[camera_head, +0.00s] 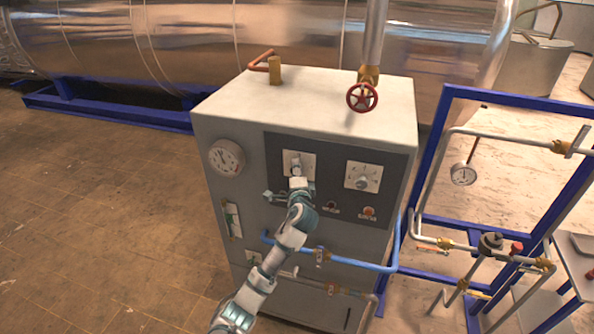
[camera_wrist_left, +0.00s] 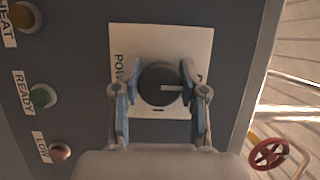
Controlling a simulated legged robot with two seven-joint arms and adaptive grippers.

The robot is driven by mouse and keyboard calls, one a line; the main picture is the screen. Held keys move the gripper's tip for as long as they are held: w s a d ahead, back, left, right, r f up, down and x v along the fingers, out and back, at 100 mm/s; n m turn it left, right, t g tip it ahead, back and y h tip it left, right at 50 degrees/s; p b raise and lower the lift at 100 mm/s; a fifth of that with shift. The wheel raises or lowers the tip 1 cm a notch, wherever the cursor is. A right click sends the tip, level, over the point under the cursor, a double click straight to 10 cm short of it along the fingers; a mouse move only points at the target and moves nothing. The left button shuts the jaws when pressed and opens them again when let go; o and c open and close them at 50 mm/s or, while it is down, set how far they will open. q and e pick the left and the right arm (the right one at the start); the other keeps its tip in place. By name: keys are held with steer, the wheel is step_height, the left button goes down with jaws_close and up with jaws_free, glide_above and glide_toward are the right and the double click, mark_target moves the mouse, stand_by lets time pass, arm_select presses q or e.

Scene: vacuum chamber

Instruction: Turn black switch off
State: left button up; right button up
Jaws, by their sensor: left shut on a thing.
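The black switch (camera_wrist_left: 160,84) is a round dark knob on a white plate (camera_wrist_left: 128,40) with a partly hidden label starting "PO". Its white mark points right in the left wrist view. In the head view the switch's white plate (camera_head: 306,159) shows at the upper left of the dark panel, and the gripper hides most of the knob. My left gripper (camera_head: 297,181) is in front of it. In the left wrist view its two blue-grey fingers (camera_wrist_left: 159,78) are shut on the knob, one on each side. My right gripper is not in view.
A second knob (camera_head: 362,178) sits right of the switch. Indicator lamps (camera_head: 369,211), a gauge (camera_head: 226,157) and a blue pipe (camera_head: 350,261) are on the cabinet (camera_head: 330,101) front. A red valve wheel (camera_head: 362,97) stands above. A blue frame (camera_head: 430,165) stands at the right.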

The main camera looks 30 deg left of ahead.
arm_select(q)
steer(key=shift+f, duration=0.2)
steer(key=o, duration=1.1)
steer(key=shift+c, duration=0.2)
steer(key=shift+o, duration=0.4)
steer(key=shift+a, duration=0.2)
steer(key=shift+s, duration=0.1)
steer(key=v, duration=1.2)
steer(key=shift+a, duration=0.1)
